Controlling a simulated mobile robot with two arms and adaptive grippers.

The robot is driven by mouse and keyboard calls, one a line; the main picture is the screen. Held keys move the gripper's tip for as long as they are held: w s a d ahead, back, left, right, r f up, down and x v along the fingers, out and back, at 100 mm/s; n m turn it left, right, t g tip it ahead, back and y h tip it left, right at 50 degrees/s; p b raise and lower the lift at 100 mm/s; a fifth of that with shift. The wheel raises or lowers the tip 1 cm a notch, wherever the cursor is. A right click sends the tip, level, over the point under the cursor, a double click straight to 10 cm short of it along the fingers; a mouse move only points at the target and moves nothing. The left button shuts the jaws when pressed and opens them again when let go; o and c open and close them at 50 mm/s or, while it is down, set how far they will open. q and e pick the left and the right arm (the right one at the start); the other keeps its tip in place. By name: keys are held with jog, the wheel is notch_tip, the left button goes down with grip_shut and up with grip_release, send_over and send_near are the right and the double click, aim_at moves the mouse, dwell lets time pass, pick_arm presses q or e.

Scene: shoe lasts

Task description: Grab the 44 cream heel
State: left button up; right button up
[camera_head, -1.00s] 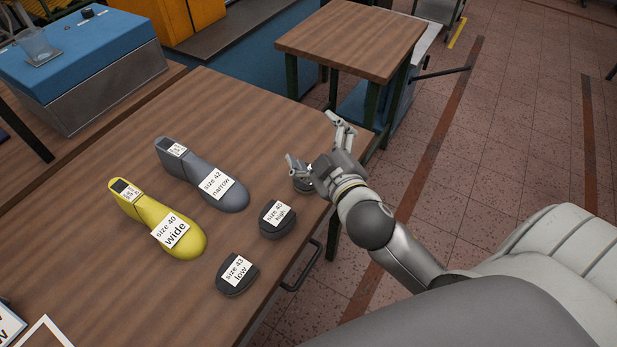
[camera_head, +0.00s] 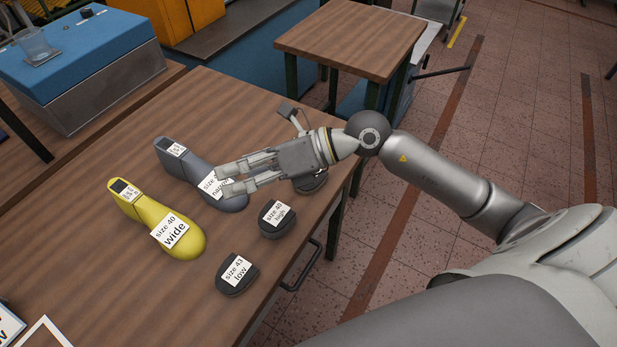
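No cream heel and no label reading 44 shows in this view. My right gripper (camera_head: 222,180) reaches in from the right, its two fingers apart with nothing seen between them. Its fingertips are over the toe of the grey shoe last (camera_head: 178,167) labelled size 42 narrow and cover part of that label. A dark heel piece (camera_head: 312,184) is partly hidden below the gripper's wrist, and its label cannot be read. Two more dark heel pieces stand nearer: size 40 high (camera_head: 277,222) and size 43 low (camera_head: 236,279). My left gripper is not in view.
A yellow last (camera_head: 185,243), size 40 wide, lies left on the wooden table (camera_head: 110,290). A blue box (camera_head: 85,50) stands at the back left. A smaller table (camera_head: 350,40) is behind. White-framed cards show at the bottom left. The table's right edge has a dark handle (camera_head: 302,268).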

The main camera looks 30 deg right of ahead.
jog(key=w+d+f+n+g+h, duration=0.1)
jog(key=w+d+f+h, duration=0.1)
jog(key=d+f+h, duration=0.65)
jog(key=h+p, duration=0.1)
jog(key=h, duration=0.2)
send_over(317, 182)
jog(key=shift+g+y, duration=0.25)
jog(key=shift+g, duration=0.05)
notch_tip(317, 182, down, 4)
jog(key=shift+f, duration=0.2)
jog(key=shift+w+a+f+p, duration=0.1)
jog(key=shift+w+f+p, duration=0.1)
jog(key=shift+f+p, duration=0.3)
jog(key=p+x, duration=0.1)
jog(key=x, duration=0.2)
jog(key=shift+p, duration=0.3)
jog(key=shift+w+a+f, duration=0.1)
jog(key=shift+w+f, duration=0.15)
jog(key=shift+f, duration=0.35)
jog(key=shift+c, duration=0.3)
jog(key=c, duration=1)
